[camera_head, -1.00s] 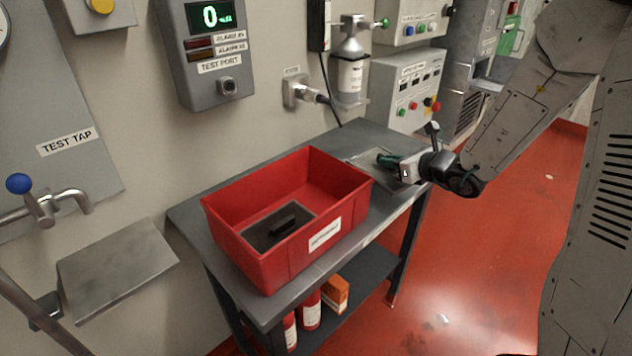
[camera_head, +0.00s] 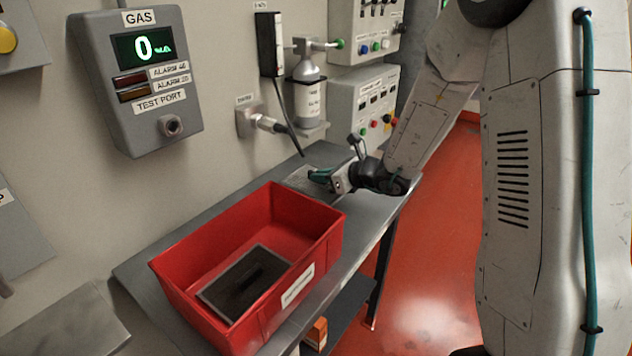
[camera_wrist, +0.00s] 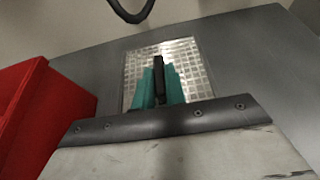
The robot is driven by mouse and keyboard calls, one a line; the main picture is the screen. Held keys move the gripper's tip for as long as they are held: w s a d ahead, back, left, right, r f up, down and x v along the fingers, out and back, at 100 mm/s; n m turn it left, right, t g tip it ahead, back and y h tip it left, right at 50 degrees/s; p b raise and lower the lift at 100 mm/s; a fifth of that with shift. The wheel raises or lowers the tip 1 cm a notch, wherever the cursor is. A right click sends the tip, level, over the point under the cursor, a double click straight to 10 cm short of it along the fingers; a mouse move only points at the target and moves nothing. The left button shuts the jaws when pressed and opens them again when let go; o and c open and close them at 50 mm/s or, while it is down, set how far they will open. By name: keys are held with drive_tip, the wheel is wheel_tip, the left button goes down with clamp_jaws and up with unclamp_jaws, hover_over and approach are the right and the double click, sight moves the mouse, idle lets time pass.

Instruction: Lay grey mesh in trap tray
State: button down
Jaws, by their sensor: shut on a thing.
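The grey mesh (camera_wrist: 192,58) is a square, shiny panel with a grid pattern and a black upright handle. It also shows at the far end of the bench in the head view (camera_head: 300,182). My gripper (camera_head: 322,177), with teal fingers, is over the mesh. In the wrist view its fingers (camera_wrist: 160,88) are shut on the black handle. I cannot tell whether the mesh touches the bench. A red open tray (camera_head: 185,258) stands nearer on the bench. A dark panel with a black handle (camera_head: 243,284) lies flat on its floor.
The grey bench (camera_head: 345,240) stands along the wall. A gas cylinder (camera_head: 306,98) and a hanging cable (camera_head: 290,122) are on the wall behind my gripper. The red tray's raised walls lie between my gripper and the tray floor.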

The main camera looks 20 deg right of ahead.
sight(322, 186)
drive_tip(key=shift+w+a+f, duration=0.1)
wheel_tip(322, 186, down, 3)
drive_tip(key=shift+f, duration=0.2)
drive_tip(key=c, duration=1.5)
unclamp_jaws()
drive_tip(key=shift+f, duration=0.1)
drive_tip(key=shift+o, duration=0.2)
